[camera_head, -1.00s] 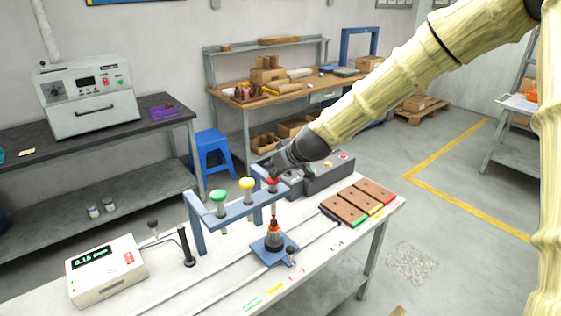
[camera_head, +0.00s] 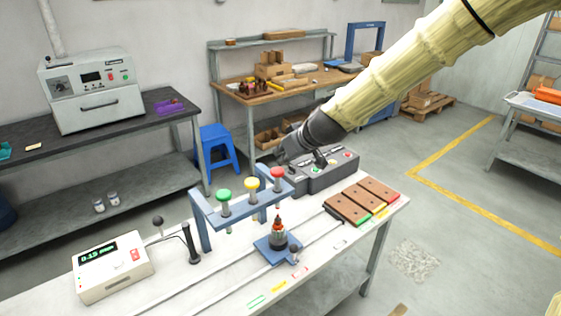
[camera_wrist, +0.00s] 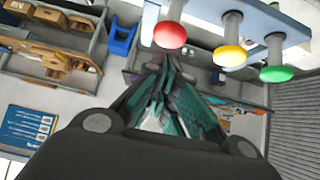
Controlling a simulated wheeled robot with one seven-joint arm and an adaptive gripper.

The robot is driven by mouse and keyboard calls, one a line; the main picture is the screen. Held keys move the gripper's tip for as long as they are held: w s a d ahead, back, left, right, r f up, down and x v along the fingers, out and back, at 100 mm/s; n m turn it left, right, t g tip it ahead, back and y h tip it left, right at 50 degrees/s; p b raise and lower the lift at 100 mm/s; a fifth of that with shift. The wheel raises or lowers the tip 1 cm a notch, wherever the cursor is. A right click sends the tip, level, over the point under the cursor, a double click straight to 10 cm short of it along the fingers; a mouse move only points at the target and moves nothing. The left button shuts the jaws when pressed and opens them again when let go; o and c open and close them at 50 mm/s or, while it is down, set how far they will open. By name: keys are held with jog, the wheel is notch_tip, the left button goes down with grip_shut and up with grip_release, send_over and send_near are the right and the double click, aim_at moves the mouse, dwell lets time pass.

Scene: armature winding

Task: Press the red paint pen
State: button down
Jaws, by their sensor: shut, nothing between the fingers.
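The red paint pen (camera_head: 278,173) has a round red cap and stands at the right end of a blue-grey bridge frame (camera_head: 243,205). Its cap also shows at the top of the wrist view (camera_wrist: 170,35). Below the red pen, a small armature (camera_head: 278,238) with a reddish top stands on a blue sliding plate (camera_head: 266,247). My gripper (camera_head: 284,157) is shut and empty, just behind and above the red cap in the head view. In the wrist view its closed fingers (camera_wrist: 163,70) lie just below the red cap, with no clear contact.
A yellow pen (camera_head: 252,184) and a green pen (camera_head: 224,196) stand left of the red one. A grey control box (camera_head: 325,172) lies behind the frame. Brown blocks (camera_head: 362,200) sit at the right. A meter box (camera_head: 112,265) is at the left.

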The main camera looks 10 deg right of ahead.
jog(key=b+v, duration=0.2)
jog(key=v, duration=0.5)
jog(key=shift+r, duration=0.3)
jog(key=shift+s, duration=0.1)
jog(key=s+d+f+m+g+h+b, duration=0.1)
jog(key=s+f, duration=0.3)
jog(key=f, duration=0.9)
jog(key=s+d+f+m+g+h, duration=0.15)
jog(key=s+f, duration=0.35)
jog(key=f, duration=0.7)
jog(key=s+f+m+g+b, duration=0.15)
jog(key=s+f, duration=0.25)
jog(key=f, duration=0.9)
jog(key=s+f+g, duration=0.1)
jog(key=s+f, duration=0.6)
jog(key=s, duration=0.3)
jog(key=s+d+f+m+g+h+b, duration=0.1)
jog(key=s+f+g, duration=0.1)
jog(key=s+f, duration=0.5)
jog(key=s+f+g, duration=0.1)
jog(key=s+f, duration=0.6)
jog(key=s, duration=0.6)
jog(key=shift+d, duration=0.2)
